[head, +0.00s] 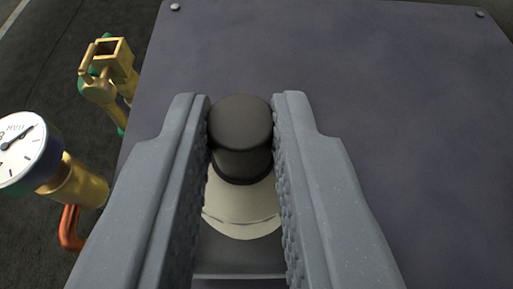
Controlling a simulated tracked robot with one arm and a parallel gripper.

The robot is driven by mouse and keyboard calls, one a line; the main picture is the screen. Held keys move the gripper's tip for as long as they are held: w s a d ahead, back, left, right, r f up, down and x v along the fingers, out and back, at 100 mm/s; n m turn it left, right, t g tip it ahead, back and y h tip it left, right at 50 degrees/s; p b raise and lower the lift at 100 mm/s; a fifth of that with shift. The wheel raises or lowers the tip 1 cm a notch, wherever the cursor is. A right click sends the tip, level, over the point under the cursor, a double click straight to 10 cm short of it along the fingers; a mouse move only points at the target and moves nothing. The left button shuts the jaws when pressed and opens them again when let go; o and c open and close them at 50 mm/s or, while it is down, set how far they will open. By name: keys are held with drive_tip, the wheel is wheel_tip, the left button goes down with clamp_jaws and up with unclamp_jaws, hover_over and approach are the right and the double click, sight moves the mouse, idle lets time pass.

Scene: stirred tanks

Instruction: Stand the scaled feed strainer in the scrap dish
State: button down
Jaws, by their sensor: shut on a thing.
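My gripper (241,108) points away over a flat dark panel, with its two grey ribbed fingers on either side of a black, round-topped cylinder. The fingers are shut on this cylinder, which looks like the top of the feed strainer (240,125). A pale cream rounded surface (241,222) shows just below the cylinder, between the fingers. I cannot tell whether it is part of the strainer or the scrap dish. The strainer's lower part is hidden, and no scale can be made out.
The dark panel (400,90) has bolts at its far corners and is bare around the gripper. At the left, off the panel, are a round white gauge (18,150) on a brass fitting, a brass valve fitting (105,75) and an orange pipe (70,228).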

wheel_tip(320, 180, down, 3)
drive_tip(key=shift+r+b, duration=0.1)
drive_tip(key=shift+b, duration=0.55)
drive_tip(key=c, duration=1.3)
unclamp_jaws()
drive_tip(key=p+v, duration=0.3)
drive_tip(key=v, duration=0.9)
drive_tip(key=shift+r, duration=0.1)
